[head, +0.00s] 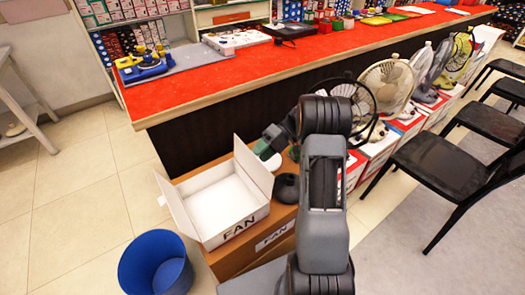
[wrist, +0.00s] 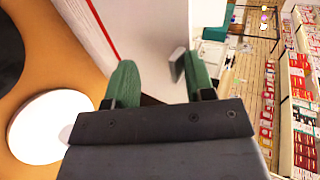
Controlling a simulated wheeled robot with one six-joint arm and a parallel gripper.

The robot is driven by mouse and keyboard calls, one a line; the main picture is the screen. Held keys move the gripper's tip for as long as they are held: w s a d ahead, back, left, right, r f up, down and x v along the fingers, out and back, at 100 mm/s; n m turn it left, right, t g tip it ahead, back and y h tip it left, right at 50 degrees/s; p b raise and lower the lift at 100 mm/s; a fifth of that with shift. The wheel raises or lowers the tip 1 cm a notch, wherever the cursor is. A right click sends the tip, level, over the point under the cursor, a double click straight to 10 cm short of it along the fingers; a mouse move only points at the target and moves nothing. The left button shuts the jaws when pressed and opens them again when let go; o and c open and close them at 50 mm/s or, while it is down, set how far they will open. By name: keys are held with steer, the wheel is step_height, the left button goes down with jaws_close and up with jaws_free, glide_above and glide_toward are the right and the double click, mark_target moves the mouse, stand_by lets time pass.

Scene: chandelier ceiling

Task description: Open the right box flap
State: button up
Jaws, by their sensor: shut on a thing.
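A white open box (head: 222,240) with FAN printed on its front stands on a brown carton. Its right flap (head: 251,170) stands up along the right side. Its left flap (head: 175,208) leans outward to the left.
A blue bin (head: 155,262) stands left of the box. A red-topped counter (head: 240,62) runs behind it. Several fans (head: 388,82) on boxes and black chairs (head: 440,165) are at right.

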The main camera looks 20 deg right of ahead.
steer(key=shift+s+d+f, duration=0.15)
steer(key=shift+f, duration=0.15)
steer(key=p+v, duration=0.2)
steer(key=v, duration=1.2)
steer(key=shift+r, duration=0.3)
